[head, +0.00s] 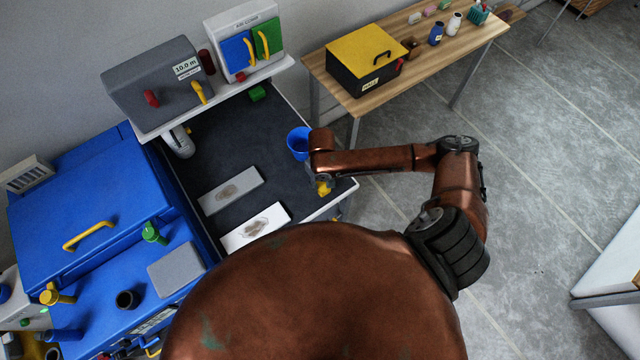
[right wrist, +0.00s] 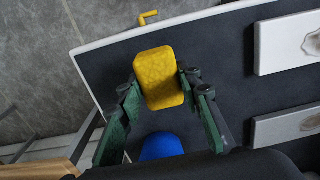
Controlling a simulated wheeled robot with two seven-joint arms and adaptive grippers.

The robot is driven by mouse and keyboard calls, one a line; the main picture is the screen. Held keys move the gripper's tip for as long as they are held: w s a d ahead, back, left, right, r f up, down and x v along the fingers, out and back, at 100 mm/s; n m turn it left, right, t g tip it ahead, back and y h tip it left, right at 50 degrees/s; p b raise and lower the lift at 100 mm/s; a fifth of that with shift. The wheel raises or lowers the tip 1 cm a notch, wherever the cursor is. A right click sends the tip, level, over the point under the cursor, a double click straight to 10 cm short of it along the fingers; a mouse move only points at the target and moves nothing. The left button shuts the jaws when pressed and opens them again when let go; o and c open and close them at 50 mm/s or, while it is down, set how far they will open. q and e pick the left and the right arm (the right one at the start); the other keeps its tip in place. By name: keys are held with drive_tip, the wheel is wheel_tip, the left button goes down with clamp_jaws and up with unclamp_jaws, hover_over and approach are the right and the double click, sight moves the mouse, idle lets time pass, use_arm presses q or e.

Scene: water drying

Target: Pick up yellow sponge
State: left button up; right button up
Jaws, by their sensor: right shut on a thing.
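The yellow sponge (right wrist: 158,78) is a block with rounded corners, between the two green-padded fingers of my right gripper (right wrist: 160,92) in the right wrist view. The gripper is shut on it, over the dark tabletop near its white edge. I cannot tell whether the sponge touches the tabletop. In the head view the sponge (head: 324,188) shows as a small yellow patch under my right gripper (head: 322,182), at the table's right corner; the wrist hides part of it. My left gripper is not in view.
A blue cup (head: 298,140) stands close beside the right gripper; it also shows in the right wrist view (right wrist: 161,146). A wooden table (head: 425,65) stands behind.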

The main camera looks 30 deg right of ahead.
drive_tip(key=s+a+r, duration=0.2)
drive_tip(key=s+r, duration=0.6)
drive_tip(key=s, duration=0.4)
drive_tip(key=shift+s+a+r, duration=0.15)
drive_tip(key=shift+s, duration=0.1)
drive_tip(key=o, duration=0.4)
drive_tip(key=shift+c, duration=0.2)
drive_tip(key=c, duration=0.4)
drive_tip(key=shift+c, duration=0.2)
drive_tip(key=shift+w, duration=0.1)
